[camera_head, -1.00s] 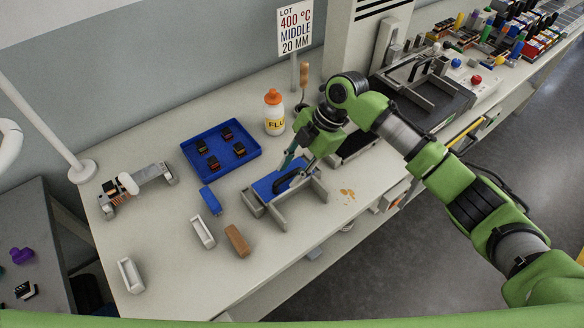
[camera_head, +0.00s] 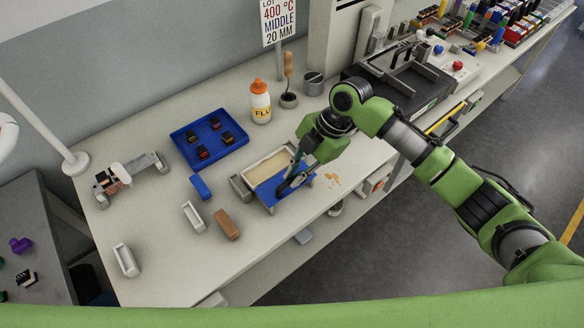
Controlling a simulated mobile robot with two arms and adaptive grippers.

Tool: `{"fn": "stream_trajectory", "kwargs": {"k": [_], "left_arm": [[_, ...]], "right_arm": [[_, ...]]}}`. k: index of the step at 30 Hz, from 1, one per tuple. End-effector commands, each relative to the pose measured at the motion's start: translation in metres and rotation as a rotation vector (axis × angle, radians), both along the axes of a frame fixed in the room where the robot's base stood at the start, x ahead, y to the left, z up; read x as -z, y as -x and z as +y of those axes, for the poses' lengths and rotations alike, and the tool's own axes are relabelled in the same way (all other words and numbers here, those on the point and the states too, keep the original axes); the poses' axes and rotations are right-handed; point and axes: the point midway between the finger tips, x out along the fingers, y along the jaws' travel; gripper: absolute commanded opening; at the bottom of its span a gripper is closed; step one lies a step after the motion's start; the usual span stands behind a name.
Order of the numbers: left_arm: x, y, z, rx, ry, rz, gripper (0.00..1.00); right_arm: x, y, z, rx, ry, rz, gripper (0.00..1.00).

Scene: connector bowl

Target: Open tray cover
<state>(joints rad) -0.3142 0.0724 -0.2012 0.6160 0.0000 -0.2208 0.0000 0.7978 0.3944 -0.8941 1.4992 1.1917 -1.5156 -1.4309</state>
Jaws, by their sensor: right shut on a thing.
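The tray (camera_head: 266,167) stands on the bench near the middle of the head view. Its far part is uncovered and shows a pale beige inside. The blue tray cover (camera_head: 267,190) lies over the near part, towards the bench's front edge. My right gripper (camera_head: 285,189) reaches down over the cover and is shut on its dark handle, which the fingers partly hide. My left gripper is not in view.
A blue bin (camera_head: 182,138) with several small dark parts and a flux bottle (camera_head: 260,102) stand behind the tray. A brown block (camera_head: 227,225) and a white holder (camera_head: 193,217) lie to its left. Orange-brown flakes (camera_head: 333,180) lie to its right.

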Motion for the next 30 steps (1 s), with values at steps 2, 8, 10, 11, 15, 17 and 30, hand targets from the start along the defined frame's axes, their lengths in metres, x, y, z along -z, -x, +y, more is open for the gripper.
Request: {"fn": "stream_trajectory", "kwargs": {"k": [2,8,10,11,15,17,30], "left_arm": [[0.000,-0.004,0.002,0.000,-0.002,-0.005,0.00],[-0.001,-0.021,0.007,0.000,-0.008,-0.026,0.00],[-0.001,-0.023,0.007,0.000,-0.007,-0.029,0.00],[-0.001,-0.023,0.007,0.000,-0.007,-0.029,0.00],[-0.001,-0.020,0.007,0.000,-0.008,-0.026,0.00],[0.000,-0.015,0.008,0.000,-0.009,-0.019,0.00],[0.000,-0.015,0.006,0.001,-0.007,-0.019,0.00]], "right_arm": [[0.001,0.000,0.000,0.002,0.000,0.001,0.00],[0.001,0.000,0.000,0.002,0.000,0.000,0.28],[0.001,-0.001,0.000,0.002,0.000,0.000,0.28],[0.001,-0.001,0.000,0.003,-0.001,-0.001,0.28],[0.001,-0.001,0.001,0.003,-0.002,-0.001,0.28],[0.000,-0.001,0.000,0.003,-0.002,-0.001,0.28],[-0.066,-0.008,-0.031,0.004,-0.002,-0.005,0.28]]}}
